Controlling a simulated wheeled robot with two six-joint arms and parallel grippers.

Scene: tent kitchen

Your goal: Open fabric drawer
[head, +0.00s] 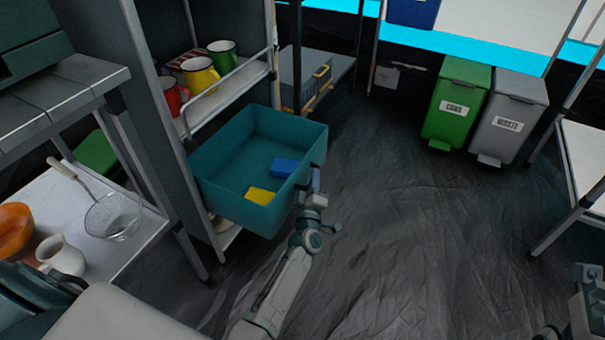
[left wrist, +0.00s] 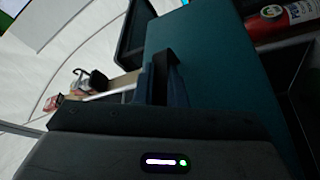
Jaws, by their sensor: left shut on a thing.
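The teal fabric drawer (head: 222,172) stands pulled out of the grey shelf unit, its open top showing a blue block (head: 285,168) and a yellow block (head: 260,196) inside. My left gripper (head: 314,184) is at the outer face of the drawer's front, shut on its dark handle. The left wrist view shows the dark handle strap (left wrist: 164,62) against the teal drawer front (left wrist: 215,70), with the gripper's fingers (left wrist: 165,88) at it. The fingertips are partly hidden. Part of my right arm shows at the lower right edge of the head view; its jaws cannot be made out.
Red, yellow and green mugs (head: 201,75) stand on the shelf above the drawer. A table at left holds a strainer (head: 113,216), a white jug (head: 60,255) and an orange bowl (head: 14,229). Green (head: 456,102) and grey bins (head: 508,115) stand at the back. The middle floor is clear.

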